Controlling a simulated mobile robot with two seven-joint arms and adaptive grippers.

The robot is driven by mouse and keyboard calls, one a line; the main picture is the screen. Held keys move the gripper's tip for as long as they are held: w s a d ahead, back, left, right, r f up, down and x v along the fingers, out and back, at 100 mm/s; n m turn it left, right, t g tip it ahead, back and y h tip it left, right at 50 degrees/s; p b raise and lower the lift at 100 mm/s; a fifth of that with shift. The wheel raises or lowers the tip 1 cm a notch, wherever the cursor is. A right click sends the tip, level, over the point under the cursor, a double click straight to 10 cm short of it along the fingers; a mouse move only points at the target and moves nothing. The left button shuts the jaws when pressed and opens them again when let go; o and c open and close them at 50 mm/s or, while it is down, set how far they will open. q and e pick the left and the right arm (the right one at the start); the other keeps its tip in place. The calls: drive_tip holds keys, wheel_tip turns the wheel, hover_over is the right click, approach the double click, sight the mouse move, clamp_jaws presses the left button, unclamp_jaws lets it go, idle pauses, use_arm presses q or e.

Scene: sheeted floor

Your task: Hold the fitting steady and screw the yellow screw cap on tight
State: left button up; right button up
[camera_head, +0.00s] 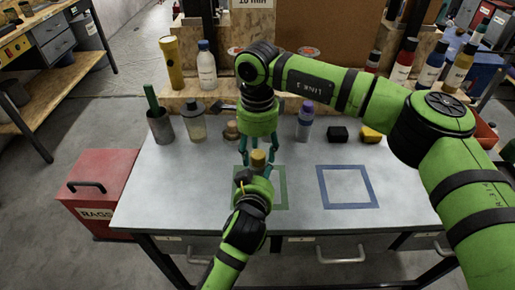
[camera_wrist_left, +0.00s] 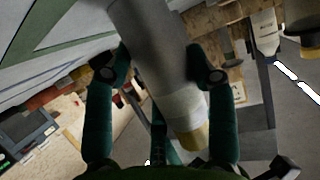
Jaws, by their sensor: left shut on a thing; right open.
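The grey cylindrical fitting (camera_wrist_left: 150,50) stands between the fingers of my left gripper (camera_wrist_left: 160,72), which is shut on it. In the head view my left gripper (camera_head: 254,184) is over the green square and hides most of the fitting. The yellow screw cap (camera_head: 258,157) shows at the fitting's upper end; it also shows in the left wrist view (camera_wrist_left: 195,139), beyond a pale band. How tightly the cap sits cannot be told. My right gripper (camera_head: 259,154) points down from above, open, its fingers on either side of the cap with visible gaps.
A green outlined square (camera_head: 281,188) and a blue outlined square (camera_head: 347,205) mark the grey table. The table's front right is clear.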

use_arm(q)
drive_tip(key=shift+f, duration=0.1)
use_arm(e)
drive_tip(key=n, duration=0.5)
drive_tip(key=shift+n, duration=0.4)
drive_tip(key=n, duration=0.8)
drive_tip(key=shift+n, duration=0.4)
drive_tip(key=n, duration=0.5)
clamp_jaws()
